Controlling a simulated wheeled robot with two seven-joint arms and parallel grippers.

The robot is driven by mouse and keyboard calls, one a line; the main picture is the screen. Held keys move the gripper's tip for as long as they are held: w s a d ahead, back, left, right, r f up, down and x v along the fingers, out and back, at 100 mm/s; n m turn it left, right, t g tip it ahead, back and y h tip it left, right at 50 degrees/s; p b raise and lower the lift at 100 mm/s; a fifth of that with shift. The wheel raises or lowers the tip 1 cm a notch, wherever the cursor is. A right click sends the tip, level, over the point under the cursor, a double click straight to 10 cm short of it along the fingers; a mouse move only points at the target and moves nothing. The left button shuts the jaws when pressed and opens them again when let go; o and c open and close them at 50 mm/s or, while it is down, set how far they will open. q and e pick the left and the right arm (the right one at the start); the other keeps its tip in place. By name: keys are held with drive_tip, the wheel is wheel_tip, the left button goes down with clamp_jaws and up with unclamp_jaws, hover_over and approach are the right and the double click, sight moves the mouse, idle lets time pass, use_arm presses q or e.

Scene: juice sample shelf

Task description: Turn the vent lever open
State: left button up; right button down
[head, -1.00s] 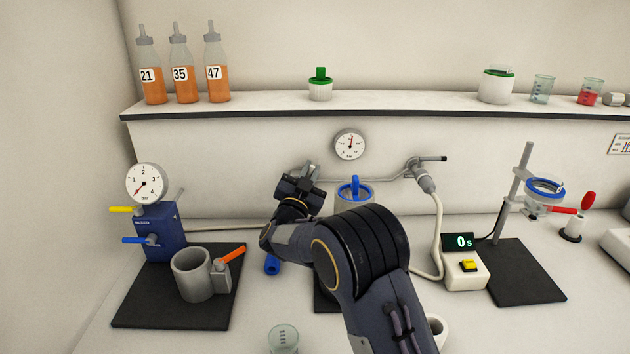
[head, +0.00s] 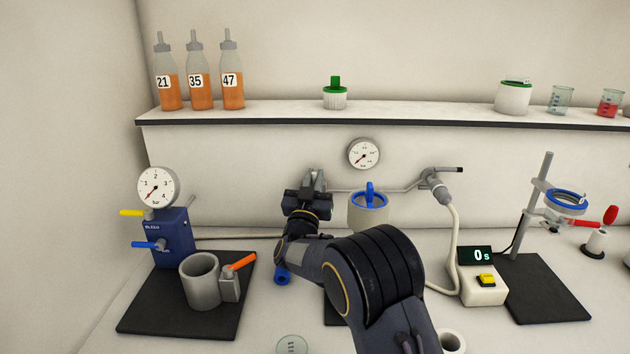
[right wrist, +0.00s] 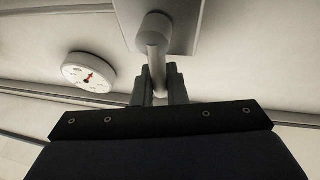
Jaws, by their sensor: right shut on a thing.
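My right gripper (head: 314,180) is up at the back wall, left of the wall gauge (head: 364,154). In the right wrist view its fingers (right wrist: 157,92) are closed around a grey round bar, which I take to be the vent lever (right wrist: 156,62). The bar runs from a wider grey cylinder in front of a flat grey plate. In the head view my gripper hides most of the lever. The needle of the wall gauge points to the lower left; the gauge also shows in the right wrist view (right wrist: 89,72). My left gripper is not in view.
A grey vessel with a blue-handled lid (head: 369,208) stands just right of my right wrist. A thin pipe runs along the wall to a hose valve (head: 433,180). The shelf (head: 290,116) with bottles is above. A blue pump (head: 167,238) and grey cup (head: 199,283) are left.

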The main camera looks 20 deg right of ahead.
drive_tip(key=shift+f, duration=0.15)
drive_tip(key=c, duration=1.5)
unclamp_jaws()
drive_tip(key=shift+o, duration=0.2)
drive_tip(key=shift+a, duration=0.1)
drive_tip(key=b+v, duration=0.1)
drive_tip(key=v, duration=0.6)
drive_tip(key=shift+s+b, duration=0.35)
drive_tip(key=shift+s, duration=0.05)
drive_tip(key=shift+a, duration=0.15)
